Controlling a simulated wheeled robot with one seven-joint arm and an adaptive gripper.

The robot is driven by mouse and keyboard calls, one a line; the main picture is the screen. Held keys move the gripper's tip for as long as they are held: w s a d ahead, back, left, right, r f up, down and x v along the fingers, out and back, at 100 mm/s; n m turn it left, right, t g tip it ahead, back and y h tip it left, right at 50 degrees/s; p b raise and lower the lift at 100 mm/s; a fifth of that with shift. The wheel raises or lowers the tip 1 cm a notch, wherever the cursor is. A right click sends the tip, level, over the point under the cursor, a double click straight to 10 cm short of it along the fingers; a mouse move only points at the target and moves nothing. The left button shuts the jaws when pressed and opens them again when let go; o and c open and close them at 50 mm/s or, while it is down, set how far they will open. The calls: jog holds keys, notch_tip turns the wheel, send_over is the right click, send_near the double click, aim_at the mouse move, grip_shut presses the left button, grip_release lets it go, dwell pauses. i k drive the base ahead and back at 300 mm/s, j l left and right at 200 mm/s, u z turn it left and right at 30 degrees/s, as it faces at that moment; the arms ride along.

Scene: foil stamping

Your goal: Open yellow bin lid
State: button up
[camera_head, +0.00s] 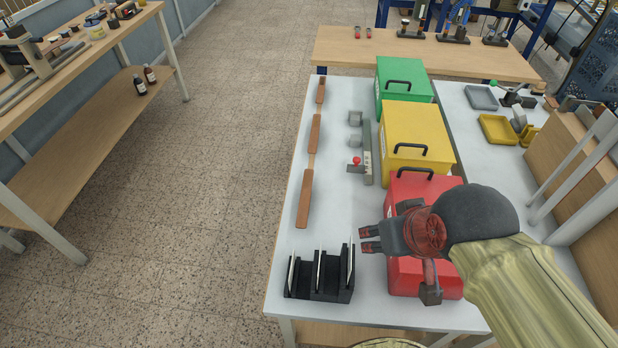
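The yellow bin (412,130) stands in the middle of a row of three bins on the white table, between the green and the red one. Its lid is shut, and a black handle (426,149) sits near the lid's front edge. My gripper (369,239) is in front of the yellow bin, over the left side of the red bin, with its fingers pointing left. It is apart from the yellow lid and handle.
The red bin (400,277) is partly hidden under my arm. The green bin (405,84) is behind the yellow one. A black rack (330,294) is at the table's front left. Brown-handled tools (304,200) and a small grey press (367,155) lie left of the bins.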

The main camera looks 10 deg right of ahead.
aim_at(415, 130)
jog(key=k+j, duration=0.15)
jog(key=j, duration=0.25)
jog(key=k+j, duration=0.1)
jog(key=j, duration=0.3)
jog(key=j+z, duration=0.15)
jog(key=j, duration=0.4)
jog(key=j+z, duration=0.2)
jog(key=j, duration=0.4)
jog(key=k+j+z, duration=0.15)
jog(key=j, duration=0.4)
jog(key=j+z, duration=0.2)
jog(key=j, duration=0.35)
jog(key=i+j+z, duration=0.3)
jog(key=j, duration=0.4)
jog(key=i+j+z, duration=0.15)
jog(key=i+j, duration=0.15)
jog(key=i+j+z, duration=0.15)
jog(key=j, duration=0.3)
jog(key=i+j+z, duration=0.15)
jog(key=i, duration=0.3)
jog(key=i+j+z, duration=0.1)
jog(key=i+j, duration=0.3)
jog(key=k+z, duration=0.3)
jog(key=z, duration=0.15)
